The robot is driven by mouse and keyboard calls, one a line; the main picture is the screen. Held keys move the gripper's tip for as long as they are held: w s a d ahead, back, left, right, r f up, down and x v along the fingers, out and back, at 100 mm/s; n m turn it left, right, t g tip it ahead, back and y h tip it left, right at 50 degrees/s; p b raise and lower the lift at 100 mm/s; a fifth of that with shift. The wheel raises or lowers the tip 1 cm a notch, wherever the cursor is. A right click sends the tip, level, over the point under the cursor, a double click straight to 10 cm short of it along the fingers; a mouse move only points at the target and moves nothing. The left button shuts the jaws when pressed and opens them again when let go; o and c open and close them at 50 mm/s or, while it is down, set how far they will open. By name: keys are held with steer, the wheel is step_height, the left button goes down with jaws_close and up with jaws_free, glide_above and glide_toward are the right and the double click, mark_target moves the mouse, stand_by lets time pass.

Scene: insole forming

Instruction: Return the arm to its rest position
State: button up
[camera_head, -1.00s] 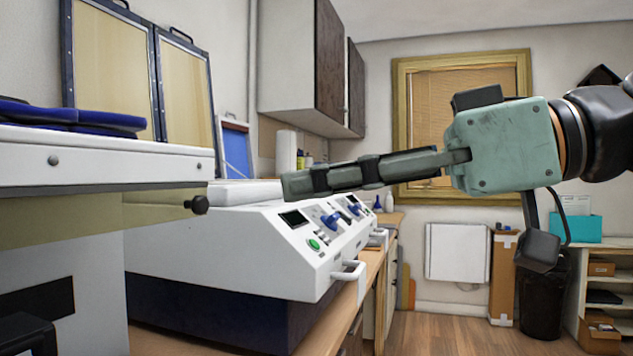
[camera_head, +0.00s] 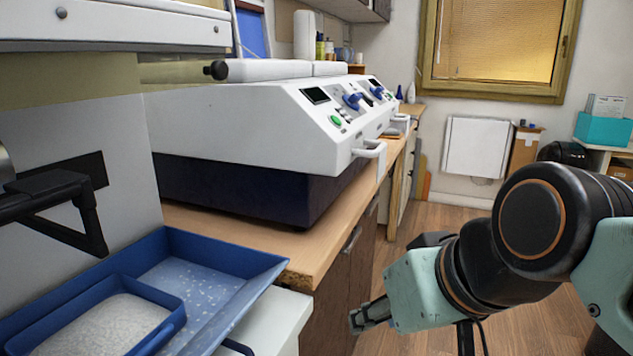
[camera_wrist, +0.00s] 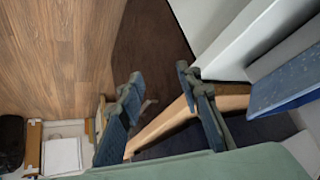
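My gripper (camera_head: 368,316) hangs low at the bottom centre of the head view, in front of the bench's brown cabinet side and past the bench edge. My arm folds back to the right side of that view. In the wrist view my gripper (camera_wrist: 157,82) has its two fingers spread apart with nothing held between them. Behind the fingers lie a dark brown surface and the wooden bench edge (camera_wrist: 165,122).
A white forming machine (camera_head: 250,115) stands on the wooden bench (camera_head: 300,262). A blue tray (camera_head: 225,258), holding a smaller blue tray of white granules, lies at lower left. A white panel (camera_head: 478,147) leans by the far wall. Wooden floor (camera_head: 440,222) is open beyond the arm.

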steer(key=s+d+f+m+g+h, duration=0.1)
steer(key=s+d+f+m+h, duration=0.3)
steer(key=f, duration=0.5)
step_height(320, 180, up, 38)
steer(key=w+d+n+y+p, duration=0.1)
steer(key=p, duration=3.7)
steer(key=shift+w+r, duration=0.2)
steer(key=shift+r, duration=0.05)
steer(key=shift+d, duration=0.1)
